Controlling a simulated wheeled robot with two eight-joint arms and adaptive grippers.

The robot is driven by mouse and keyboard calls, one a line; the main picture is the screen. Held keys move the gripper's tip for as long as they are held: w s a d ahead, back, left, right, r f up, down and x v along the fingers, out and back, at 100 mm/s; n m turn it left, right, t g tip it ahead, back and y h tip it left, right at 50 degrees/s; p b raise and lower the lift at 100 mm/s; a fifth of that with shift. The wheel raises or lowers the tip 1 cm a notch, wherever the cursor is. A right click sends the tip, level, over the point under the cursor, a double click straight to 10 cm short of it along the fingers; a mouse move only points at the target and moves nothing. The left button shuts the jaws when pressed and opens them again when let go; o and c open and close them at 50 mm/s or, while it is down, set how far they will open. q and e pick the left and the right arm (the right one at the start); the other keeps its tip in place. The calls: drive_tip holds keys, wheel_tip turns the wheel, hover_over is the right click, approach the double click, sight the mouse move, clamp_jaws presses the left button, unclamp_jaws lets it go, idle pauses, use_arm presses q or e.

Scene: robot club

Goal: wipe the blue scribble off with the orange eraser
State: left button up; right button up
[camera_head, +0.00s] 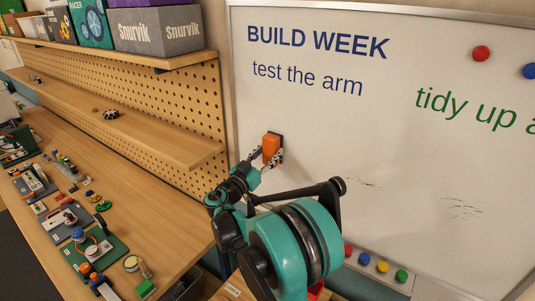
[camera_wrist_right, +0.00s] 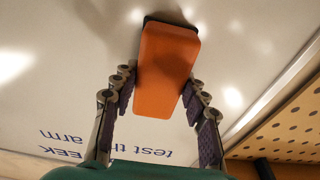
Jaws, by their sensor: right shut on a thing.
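The orange eraser (camera_head: 271,146) has a dark pad and is at the whiteboard's left part, below the blue writing. My right gripper (camera_head: 267,158) is shut on it, one finger on each side. In the right wrist view the eraser (camera_wrist_right: 167,72) sits between the fingers, its dark pad on the far side facing the board. Whether the pad touches the board I cannot tell. Faint dark streaks (camera_head: 361,182) and more faint marks (camera_head: 463,207) show on the board to the right. I see no clear blue scribble; my right arm hides part of the board. My left gripper is out of view.
The whiteboard (camera_head: 410,50) carries blue and green writing, a red magnet (camera_head: 481,53) and a blue magnet (camera_head: 530,71). Several magnets line its lower edge. A pegboard (camera_head: 205,110) with a shelf stands left of it, above a workbench (camera_head: 165,225) holding kits and parts.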

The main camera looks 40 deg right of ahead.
drive_tip(key=shift+s+d, duration=0.35)
drive_tip(key=shift+s, duration=0.9)
drive_tip(key=shift+s+d, duration=0.4)
drive_tip(key=shift+s, duration=0.85)
drive_tip(key=shift+s+d, duration=0.35)
drive_tip(key=shift+s, duration=0.9)
drive_tip(key=shift+s+d, duration=0.2)
drive_tip(key=shift+s, duration=0.55)
drive_tip(key=shift+s+d, duration=0.2)
drive_tip(key=shift+s, duration=0.5)
drive_tip(key=shift+b, duration=0.3)
drive_tip(key=shift+w, duration=0.1)
drive_tip(key=shift+w+a+b, duration=0.2)
drive_tip(key=shift+w+a, duration=0.15)
drive_tip(key=shift+w, duration=0.8)
drive_tip(key=shift+w+a+b, duration=0.25)
drive_tip(key=shift+w+a, duration=0.05)
drive_tip(key=shift+w, duration=0.85)
drive_tip(key=shift+w+a+b, duration=0.2)
drive_tip(key=shift+w+a, duration=0.15)
drive_tip(key=shift+w, duration=0.8)
drive_tip(key=shift+w+a+b, duration=0.1)
drive_tip(key=shift+w+a, duration=0.1)
drive_tip(key=shift+w, duration=0.5)
drive_tip(key=shift+w+a+b, duration=0.1)
drive_tip(key=shift+w+a, duration=0.1)
drive_tip(key=shift+w, duration=0.45)
drive_tip(key=shift+w+a+b, duration=0.1)
drive_tip(key=shift+w+a, duration=0.1)
drive_tip(key=shift+w, duration=0.5)
